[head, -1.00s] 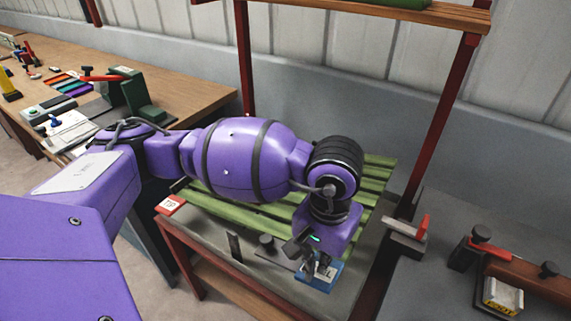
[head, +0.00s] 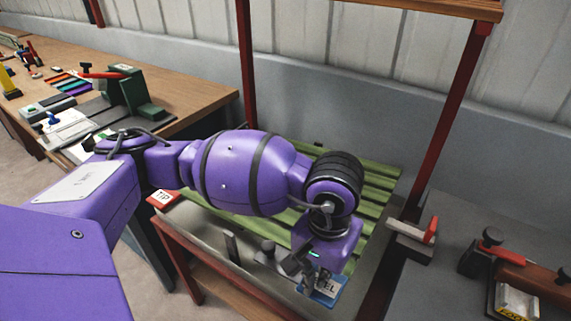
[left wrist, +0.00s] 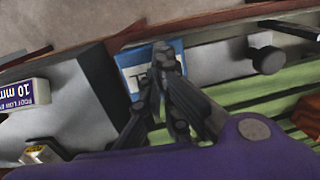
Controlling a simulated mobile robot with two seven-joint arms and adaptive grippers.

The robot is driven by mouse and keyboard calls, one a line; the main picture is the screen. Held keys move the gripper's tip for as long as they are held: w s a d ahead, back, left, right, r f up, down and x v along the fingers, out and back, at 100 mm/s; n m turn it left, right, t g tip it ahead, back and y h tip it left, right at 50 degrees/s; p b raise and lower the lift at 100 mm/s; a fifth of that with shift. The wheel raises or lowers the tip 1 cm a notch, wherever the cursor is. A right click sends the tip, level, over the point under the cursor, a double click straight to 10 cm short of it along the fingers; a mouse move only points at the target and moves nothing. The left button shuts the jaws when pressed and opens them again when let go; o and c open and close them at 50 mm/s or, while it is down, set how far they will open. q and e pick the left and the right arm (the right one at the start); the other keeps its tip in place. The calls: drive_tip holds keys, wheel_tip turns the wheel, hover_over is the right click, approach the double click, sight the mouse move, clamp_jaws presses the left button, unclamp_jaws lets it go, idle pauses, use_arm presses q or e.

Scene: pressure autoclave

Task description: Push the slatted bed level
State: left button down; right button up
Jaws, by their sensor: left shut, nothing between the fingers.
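The slatted bed (head: 372,190) is a row of green slats inside a red-legged bench, partly hidden behind my left arm. I cannot tell whether it is level or tilted. Its slats also show in the left wrist view (left wrist: 245,97). A blue and white label (head: 328,289), seemingly reading LEVEL, lies at the front edge; it also shows in the left wrist view (left wrist: 133,68). My left gripper (head: 306,282) is shut and empty, pointing down at this label. In the left wrist view its fingertips (left wrist: 164,58) overlap the label; contact cannot be told. My right gripper is out of view.
A red TIP label (head: 162,198) is at the bench's left corner. A dark knob (head: 267,248) and an upright plate (head: 231,247) stand at the front edge. Red posts flank the bench. A red-handled clamp (head: 425,235) is on the grey table at right.

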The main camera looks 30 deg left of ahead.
use_arm(q)
drive_tip(key=shift+f+b, duration=0.45)
drive_tip(key=shift+f, duration=0.25)
drive_tip(key=shift+f+b, duration=0.7)
drive_tip(key=shift+f, duration=0.1)
drive_tip(key=shift+a+r+p, duration=0.1)
drive_tip(key=shift+r+p, duration=0.4)
drive_tip(key=shift+r, duration=0.5)
drive_tip(key=shift+r+p, duration=1.1)
drive_tip(key=shift+r, duration=1.6)
drive_tip(key=shift+r+p, duration=0.5)
drive_tip(key=shift+r, duration=0.95)
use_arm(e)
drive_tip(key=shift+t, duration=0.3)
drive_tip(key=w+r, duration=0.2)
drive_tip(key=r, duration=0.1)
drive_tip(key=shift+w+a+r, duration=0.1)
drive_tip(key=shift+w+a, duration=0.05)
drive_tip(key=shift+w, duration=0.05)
use_arm(q)
drive_tip(key=shift+s+f, duration=0.1)
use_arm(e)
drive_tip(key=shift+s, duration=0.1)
